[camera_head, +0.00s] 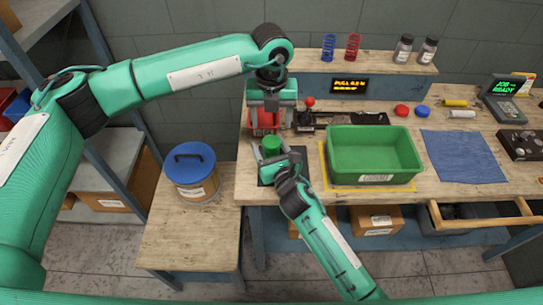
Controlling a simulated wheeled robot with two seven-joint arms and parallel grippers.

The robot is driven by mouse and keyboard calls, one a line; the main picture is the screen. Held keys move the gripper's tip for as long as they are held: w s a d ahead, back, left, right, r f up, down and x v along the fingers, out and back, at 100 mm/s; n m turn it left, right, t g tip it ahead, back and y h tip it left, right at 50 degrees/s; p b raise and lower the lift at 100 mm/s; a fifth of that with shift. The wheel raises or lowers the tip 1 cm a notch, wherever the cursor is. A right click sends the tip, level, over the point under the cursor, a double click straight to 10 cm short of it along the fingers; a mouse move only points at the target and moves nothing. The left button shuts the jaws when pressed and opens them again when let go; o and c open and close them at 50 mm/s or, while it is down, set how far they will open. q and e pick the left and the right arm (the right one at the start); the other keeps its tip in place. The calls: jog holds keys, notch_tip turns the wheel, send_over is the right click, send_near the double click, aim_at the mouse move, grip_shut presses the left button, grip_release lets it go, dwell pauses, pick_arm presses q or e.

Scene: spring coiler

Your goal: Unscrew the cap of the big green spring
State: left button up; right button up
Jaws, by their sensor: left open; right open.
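A green round piece (271,146), which looks like the big green spring or its cap, stands near the bench's front left on a dark pad (265,178). My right gripper (275,158) is right at it, open, with its fingers over its near side; I cannot tell whether they touch it. The cap is not clearly distinguishable from the spring. My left gripper (270,108) is open and points down just behind it, in front of or around a red part (264,121) that it partly hides.
A green bin (374,140) stands right of my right gripper. Behind it is a device with a red-knobbed lever (309,103). A blue cloth (463,157) and red and blue discs (402,110) lie farther right. A blue-lidded bucket (191,163) stands left on a lower table.

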aim_at(271, 141)
grip_shut()
pick_arm(q)
jog(key=shift+c, duration=1)
jog(key=m, duration=0.4)
jog(key=shift+m, duration=0.4)
jog(key=m, duration=0.4)
jog(key=shift+m, duration=0.3)
jog(key=m, duration=0.4)
jog(key=shift+m, duration=0.3)
jog(key=m, duration=0.4)
jog(key=shift+m, duration=0.3)
jog(key=m, duration=1)
jog(key=shift+m, duration=0.4)
jog(key=m, duration=0.4)
jog(key=shift+m, duration=0.3)
jog(key=m, duration=0.6)
jog(key=shift+m, duration=0.3)
jog(key=shift+f, duration=4)
